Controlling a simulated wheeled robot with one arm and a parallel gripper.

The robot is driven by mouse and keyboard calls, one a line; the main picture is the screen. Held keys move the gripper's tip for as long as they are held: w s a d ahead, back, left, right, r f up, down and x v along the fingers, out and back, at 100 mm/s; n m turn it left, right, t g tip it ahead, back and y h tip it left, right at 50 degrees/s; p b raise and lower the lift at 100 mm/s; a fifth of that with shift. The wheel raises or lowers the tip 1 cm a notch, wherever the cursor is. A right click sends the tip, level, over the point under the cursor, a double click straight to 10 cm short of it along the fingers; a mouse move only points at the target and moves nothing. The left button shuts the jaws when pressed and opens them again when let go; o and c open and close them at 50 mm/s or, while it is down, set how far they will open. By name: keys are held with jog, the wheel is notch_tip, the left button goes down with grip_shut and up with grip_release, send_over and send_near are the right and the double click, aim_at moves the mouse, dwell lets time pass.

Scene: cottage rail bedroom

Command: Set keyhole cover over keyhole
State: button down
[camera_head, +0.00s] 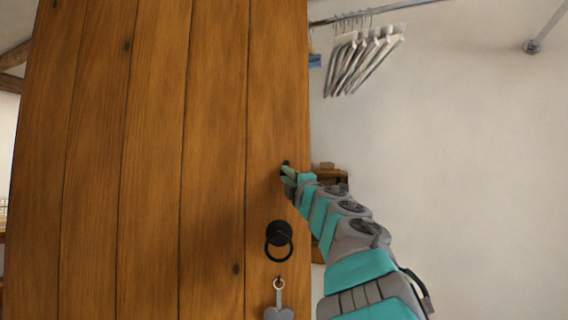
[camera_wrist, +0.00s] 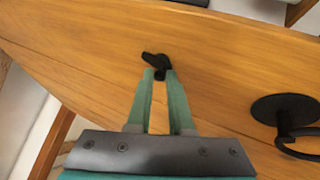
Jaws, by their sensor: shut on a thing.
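The keyhole cover is a small black piece on the wooden door (camera_head: 150,150), near its right edge. It shows in the wrist view (camera_wrist: 154,59) just beyond my fingertips and in the head view (camera_head: 285,163) at the end of my arm. My gripper (camera_wrist: 160,74) is shut on the cover's lower end, with the two green fingers close together at the tips. In the head view my gripper (camera_head: 288,173) reaches the door from the right. The cover looks tilted in the wrist view. I cannot make out the keyhole.
A black ring handle (camera_head: 279,234) is on the door below my gripper. Beneath it, a grey heart-shaped fob (camera_head: 279,312) hangs from a small ring. A small wooden shelf (camera_head: 328,176) stands behind my arm.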

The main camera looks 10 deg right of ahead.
jog(key=shift+s+d+r+n+g+y+p, duration=0.15)
jog(key=shift+n+g+y+p, duration=0.1)
jog(key=shift+n+p, duration=0.35)
jog(key=shift+w+d+n+g+y+p, duration=0.15)
jog(key=shift+n+g+y+p, duration=0.15)
jog(key=shift+n+p, duration=0.25)
jog(key=shift+s+d+r+n+g+y+p, duration=0.15)
jog(key=shift+n+g+y+p, duration=0.2)
jog(key=shift+n, duration=0.4)
jog(key=shift+f, duration=0.1)
jog(key=c, duration=1.1)
grip_release()
jog(key=shift+f, duration=0.1)
jog(key=shift+b+v, duration=0.85)
jog(key=shift+v, duration=3.05)
